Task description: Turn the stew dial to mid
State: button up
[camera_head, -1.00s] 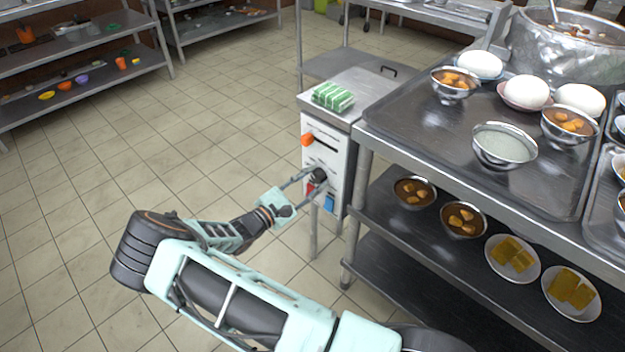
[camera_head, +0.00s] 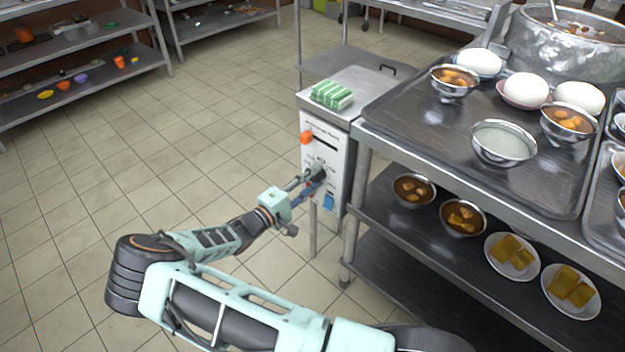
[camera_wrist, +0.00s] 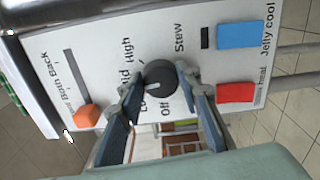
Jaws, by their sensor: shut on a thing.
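The black stew dial (camera_wrist: 158,82) sits on the white front panel of the control box, with the labels Off, Low, Mid and High around it and "Stew" beside it. It also shows in the head view (camera_head: 318,171). My gripper (camera_wrist: 162,88) is shut on the dial, one fingertip on each side; it also shows in the head view (camera_head: 316,176). The left finger in the wrist view partly covers the Low and Mid labels. I cannot tell surely which label the dial points to.
An orange slider knob (camera_wrist: 87,117), a red button (camera_wrist: 235,93) and a blue button (camera_wrist: 240,35) share the panel. A green-striped bundle (camera_head: 332,95) lies on top of the box. A steel table with a tray (camera_head: 420,115) of bowls stands close right. The floor at left is clear.

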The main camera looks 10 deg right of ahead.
jog(key=shift+f+m, duration=0.1)
jog(key=shift+m, duration=0.6)
jog(key=o, duration=1.1)
jog(key=v, duration=1.2)
